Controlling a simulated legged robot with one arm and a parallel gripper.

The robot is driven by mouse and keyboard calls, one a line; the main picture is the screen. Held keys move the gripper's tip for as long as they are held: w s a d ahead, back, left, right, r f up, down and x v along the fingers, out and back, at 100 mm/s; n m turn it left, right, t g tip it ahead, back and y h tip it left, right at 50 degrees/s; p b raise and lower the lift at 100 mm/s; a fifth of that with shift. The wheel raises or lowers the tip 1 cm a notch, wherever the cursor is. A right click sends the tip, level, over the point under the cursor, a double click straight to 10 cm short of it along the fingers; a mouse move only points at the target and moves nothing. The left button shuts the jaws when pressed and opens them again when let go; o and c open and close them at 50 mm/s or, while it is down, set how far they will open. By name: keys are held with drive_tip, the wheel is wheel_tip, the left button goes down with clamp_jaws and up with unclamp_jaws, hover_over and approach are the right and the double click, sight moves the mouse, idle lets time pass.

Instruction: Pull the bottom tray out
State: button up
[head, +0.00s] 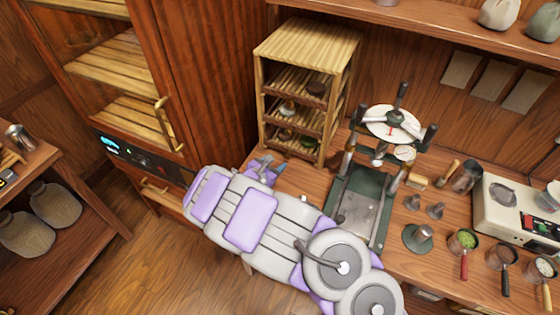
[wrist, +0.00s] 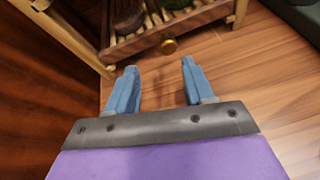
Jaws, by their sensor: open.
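The bottom tray (head: 292,147) is the lowest slatted wooden tray of a small bamboo rack (head: 306,45) on the counter. It holds dark and green round cakes. The tray appears to sit inside the rack. My gripper (head: 272,168) is low in front of the rack's left side in the head view.
A green-based press (head: 361,205) stands right of the rack. A tall wooden cabinet with a brass handle (head: 169,124) is on the left. Bare counter (wrist: 245,75) lies in front of the rack. Several bowls and tools fill the counter's right side.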

sight(286, 157)
drive_tip(key=w+d, duration=0.2)
drive_tip(key=w+d+f, duration=0.1)
drive_tip(key=d, duration=0.1)
drive_tip(key=shift+w+b, duration=0.3)
drive_tip(key=shift+w, duration=0.05)
drive_tip(key=shift+a+f, duration=0.15)
drive_tip(key=shift+a, duration=0.7)
drive_tip(key=shift+c, duration=0.7)
drive_tip(key=shift+d, duration=0.65)
drive_tip(key=c, duration=0.6)
drive_tip(key=shift+a, duration=0.25)
clamp_jaws()
